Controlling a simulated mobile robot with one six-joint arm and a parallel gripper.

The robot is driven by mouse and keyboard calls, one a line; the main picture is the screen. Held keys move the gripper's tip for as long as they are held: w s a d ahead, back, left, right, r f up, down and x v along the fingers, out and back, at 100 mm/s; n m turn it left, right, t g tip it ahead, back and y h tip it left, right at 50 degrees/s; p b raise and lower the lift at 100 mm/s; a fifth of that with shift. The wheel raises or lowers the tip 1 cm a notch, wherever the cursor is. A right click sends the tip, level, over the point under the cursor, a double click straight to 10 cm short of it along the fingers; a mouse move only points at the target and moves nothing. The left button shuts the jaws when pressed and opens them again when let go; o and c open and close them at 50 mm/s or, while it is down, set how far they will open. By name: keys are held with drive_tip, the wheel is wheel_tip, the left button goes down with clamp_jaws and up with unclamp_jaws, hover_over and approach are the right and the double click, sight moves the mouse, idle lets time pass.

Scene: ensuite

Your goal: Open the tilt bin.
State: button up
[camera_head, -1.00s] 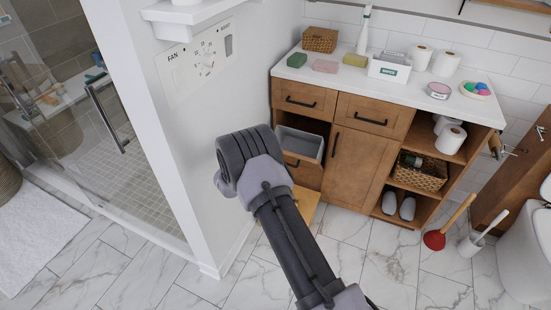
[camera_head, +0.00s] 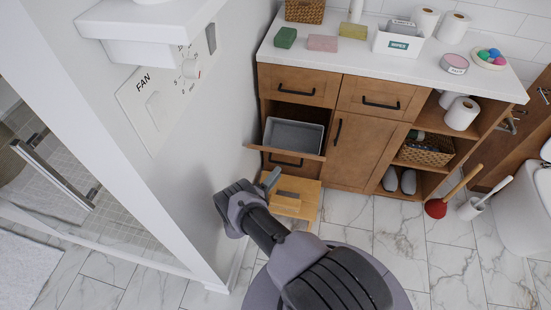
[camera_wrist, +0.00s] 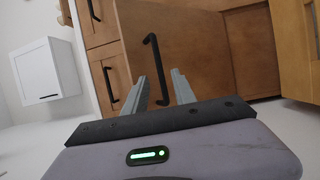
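The tilt bin is tilted out at the left end of the brown cabinet. Its grey liner (camera_head: 293,135) shows from above, behind the wooden front's top edge (camera_head: 308,155). A black bar handle (camera_head: 286,161) shows just below that edge. My gripper (camera_head: 271,179) is low in front of the bin, above a small wooden stool. In the wrist view my gripper (camera_wrist: 160,82) is open, with its two grey fingers apart. A black handle (camera_wrist: 152,60) on a brown front lies ahead and between them. I cannot tell whether the fingers touch it.
The wooden stool (camera_head: 309,188) stands on the floor by the bin. The white wall with the fan panel (camera_head: 155,105) is close on the left. The cabinet door (camera_head: 361,153) beside the bin is shut.

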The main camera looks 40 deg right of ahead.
drive_tip(key=x, duration=0.3)
drive_tip(key=b+x, duration=0.1)
drive_tip(key=x, duration=0.1)
drive_tip(key=shift+s+d, duration=0.25)
drive_tip(key=shift+d, duration=0.05)
drive_tip(key=shift+w, duration=0.1)
clamp_jaws()
idle(0.9)
